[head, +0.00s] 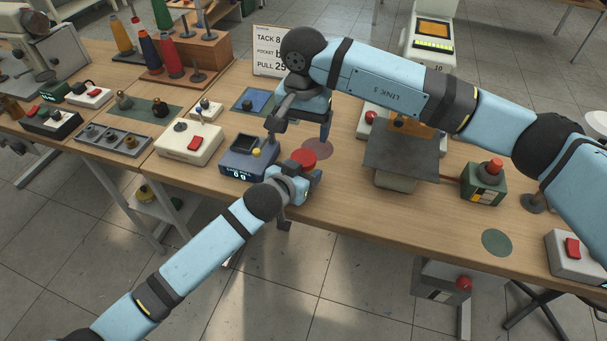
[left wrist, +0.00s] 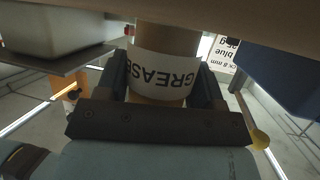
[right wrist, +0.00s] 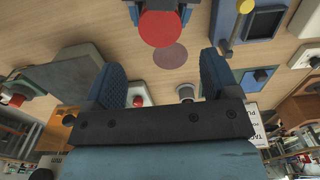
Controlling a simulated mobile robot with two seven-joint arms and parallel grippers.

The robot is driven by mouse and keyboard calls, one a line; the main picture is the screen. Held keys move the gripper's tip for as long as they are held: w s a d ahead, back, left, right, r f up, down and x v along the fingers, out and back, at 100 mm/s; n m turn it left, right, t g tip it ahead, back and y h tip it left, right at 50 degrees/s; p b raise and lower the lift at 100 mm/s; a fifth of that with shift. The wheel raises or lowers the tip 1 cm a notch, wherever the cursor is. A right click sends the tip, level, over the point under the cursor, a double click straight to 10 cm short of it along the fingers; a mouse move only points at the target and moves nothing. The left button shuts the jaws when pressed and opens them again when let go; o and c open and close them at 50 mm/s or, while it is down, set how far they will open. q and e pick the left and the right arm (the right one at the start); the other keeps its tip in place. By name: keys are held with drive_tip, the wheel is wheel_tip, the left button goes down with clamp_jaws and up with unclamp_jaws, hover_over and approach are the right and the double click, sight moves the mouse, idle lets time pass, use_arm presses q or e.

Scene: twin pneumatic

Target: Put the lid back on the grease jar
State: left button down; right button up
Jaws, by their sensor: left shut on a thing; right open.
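The grease jar (left wrist: 165,72) is a tan cylinder with a white GREASE label, inverted in the left wrist view. My left gripper (head: 303,174) is shut around its body at the table's front edge. A flat red disc (head: 304,157), which looks like the lid, covers the jar's top; it also shows in the right wrist view (right wrist: 160,28). The seam between disc and jar is hidden, so I cannot tell how it is seated. My right gripper (head: 298,136) is open and empty, just behind and above the jar, pointing down.
A maroon round mat (head: 319,150) lies bare behind the jar. A blue box with a display and yellow knob (head: 248,160) stands close on the left. A dark plate on a pale base (head: 400,157) and a green box with a red button (head: 484,183) stand to the right.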

sight(303, 157)
drive_tip(key=shift+f, duration=0.1)
drive_tip(key=shift+f, duration=3.95)
drive_tip(key=shift+c, duration=0.5)
drive_tip(key=c, duration=0.8)
drive_tip(key=shift+m, duration=1.7)
drive_tip(key=shift+c, duration=0.2)
drive_tip(key=o, duration=1)
